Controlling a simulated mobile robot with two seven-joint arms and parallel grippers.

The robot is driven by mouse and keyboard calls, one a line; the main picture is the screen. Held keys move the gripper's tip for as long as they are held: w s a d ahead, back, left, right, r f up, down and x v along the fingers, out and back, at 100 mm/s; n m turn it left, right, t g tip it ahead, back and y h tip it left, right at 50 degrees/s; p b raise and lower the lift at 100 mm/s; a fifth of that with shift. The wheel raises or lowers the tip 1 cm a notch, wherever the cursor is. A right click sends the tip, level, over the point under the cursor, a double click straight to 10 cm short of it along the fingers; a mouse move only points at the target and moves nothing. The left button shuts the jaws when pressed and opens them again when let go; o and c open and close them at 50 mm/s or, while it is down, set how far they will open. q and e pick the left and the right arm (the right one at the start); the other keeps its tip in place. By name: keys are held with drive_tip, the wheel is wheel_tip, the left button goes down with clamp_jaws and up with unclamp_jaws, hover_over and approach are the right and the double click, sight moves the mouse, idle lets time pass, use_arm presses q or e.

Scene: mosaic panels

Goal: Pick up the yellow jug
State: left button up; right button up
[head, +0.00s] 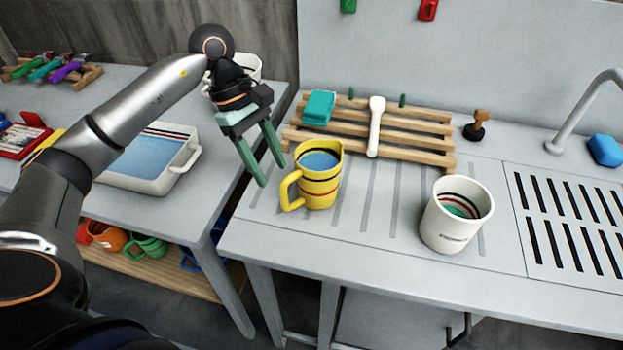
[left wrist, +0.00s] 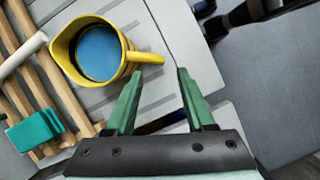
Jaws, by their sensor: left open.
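The yellow jug (head: 318,180) stands upright on the grey counter, with dark and red bands and blue inside. Its handle points left toward the front in the head view. My left gripper (head: 270,168) is open and empty, just left of the jug and apart from its body. In the left wrist view the jug (left wrist: 78,65) is at the upper left, and its handle (left wrist: 146,57) reaches toward the gap above the open green fingers (left wrist: 158,84). My right gripper is not in view.
A slatted wooden rack (head: 420,127) with a teal sponge (head: 319,107) and a white brush (head: 376,128) lies behind the jug. A white striped cup (head: 437,228) stands to the right. A gap separates this counter from the left table (head: 210,190).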

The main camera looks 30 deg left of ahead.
sight(286, 206)
use_arm(q)
drive_tip(key=x, duration=0.8)
drive_tip(key=shift+p, duration=0.4)
clamp_jaws()
drive_tip(key=shift+w, duration=0.1)
drive_tip(key=shift+r, duration=0.15)
idle(0.7)
